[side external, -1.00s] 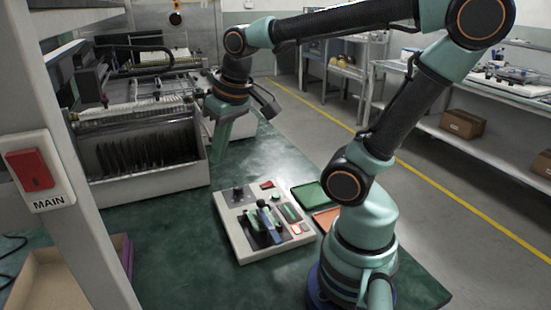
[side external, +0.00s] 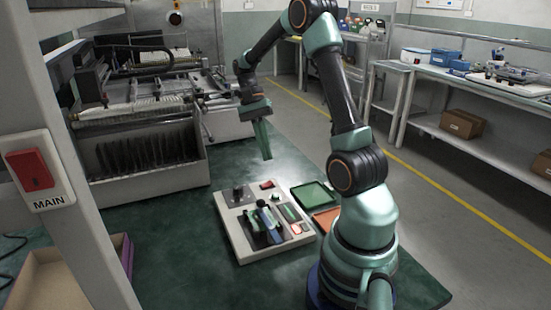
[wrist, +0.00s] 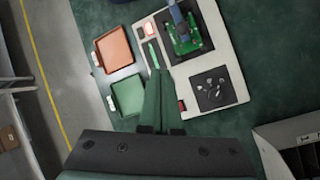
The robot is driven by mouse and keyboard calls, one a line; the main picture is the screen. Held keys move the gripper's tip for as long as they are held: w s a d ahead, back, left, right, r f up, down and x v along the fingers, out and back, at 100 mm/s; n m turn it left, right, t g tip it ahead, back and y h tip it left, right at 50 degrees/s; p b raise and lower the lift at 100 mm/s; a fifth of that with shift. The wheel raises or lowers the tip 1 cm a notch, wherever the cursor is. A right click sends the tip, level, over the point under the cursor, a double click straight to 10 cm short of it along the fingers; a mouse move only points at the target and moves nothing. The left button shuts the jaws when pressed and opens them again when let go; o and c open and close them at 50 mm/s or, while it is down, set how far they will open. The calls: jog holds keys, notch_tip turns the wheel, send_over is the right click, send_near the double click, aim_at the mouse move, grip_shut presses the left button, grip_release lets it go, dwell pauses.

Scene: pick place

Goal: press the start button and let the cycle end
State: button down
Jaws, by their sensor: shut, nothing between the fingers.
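A pale control panel (side external: 236,233) lies on the green table. It also shows in the wrist view (wrist: 238,60). It carries a red button (side external: 267,184), a pale red-lit button (side external: 296,228), which glows in the wrist view (wrist: 149,28), and a slim green part (wrist: 154,55). I cannot tell which control is the start button; no label is readable. A green board (wrist: 185,42) with a blue part sits in a dark fixture on the panel. My gripper (side external: 267,157) is shut and empty, pointing down above the panel's far side. Its fingers hide part of the panel in the wrist view (wrist: 157,74).
A green tray (side external: 313,195) and an orange tray (side external: 326,220) lie beside the panel. A large machine with a grey bin (side external: 150,165) stands at the left. A post with a red MAIN switch (side external: 30,170) and a cardboard box (side external: 60,280) are in the foreground.

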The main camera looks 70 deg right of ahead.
aim_at(276, 193)
jog(key=shift+s+d+f+m+g+y, duration=0.15)
jog(key=shift+s+d+f+m+y, duration=0.25)
jog(key=shift+d+f+m, duration=0.2)
jog(key=shift+s+d+f+m+g+y, duration=0.15)
jog(key=shift+s+d+f+m+y, duration=0.15)
jog(key=shift+s+d+f+m, duration=0.25)
jog(key=shift+w, duration=0.1)
jog(key=shift+f, duration=4.3)
jog(key=shift+d+f, duration=0.1)
jog(key=shift+f, duration=0.3)
jog(key=shift+f, duration=0.4)
jog(key=shift+r, duration=0.85)
